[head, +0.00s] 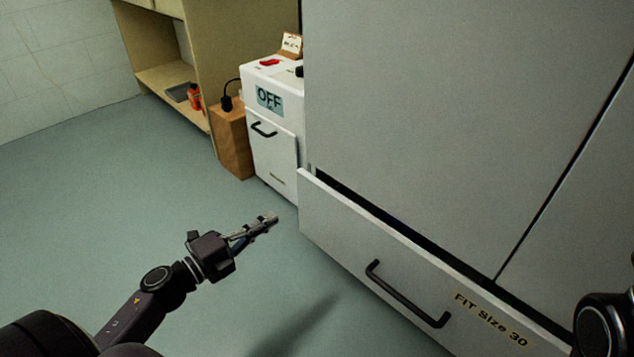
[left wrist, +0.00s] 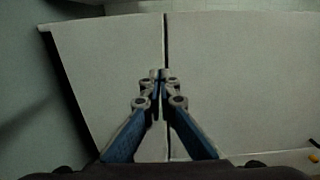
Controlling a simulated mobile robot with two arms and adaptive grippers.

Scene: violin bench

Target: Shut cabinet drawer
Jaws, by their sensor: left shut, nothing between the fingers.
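The cabinet drawer (head: 340,235) is the wide pale grey front low on the large cabinet, with a black bar handle (head: 405,295) and a "FIT Size 30" label. It stands partly out, with a dark gap along its top edge. My left gripper (head: 272,219) is shut and empty, left of the drawer's left end and apart from it in the head view. In the left wrist view the closed fingertips (left wrist: 159,76) point at a pale panel with a dark seam; which panel it is, I cannot tell. My right gripper is out of view.
The tall grey cabinet (head: 430,110) fills the right side. Behind the drawer's left end stands a white unit (head: 272,150) marked "OFF", with a brown box (head: 233,145) beside it. A wooden shelf (head: 175,85) holds an orange bottle (head: 195,97). The floor (head: 110,200) at left is clear.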

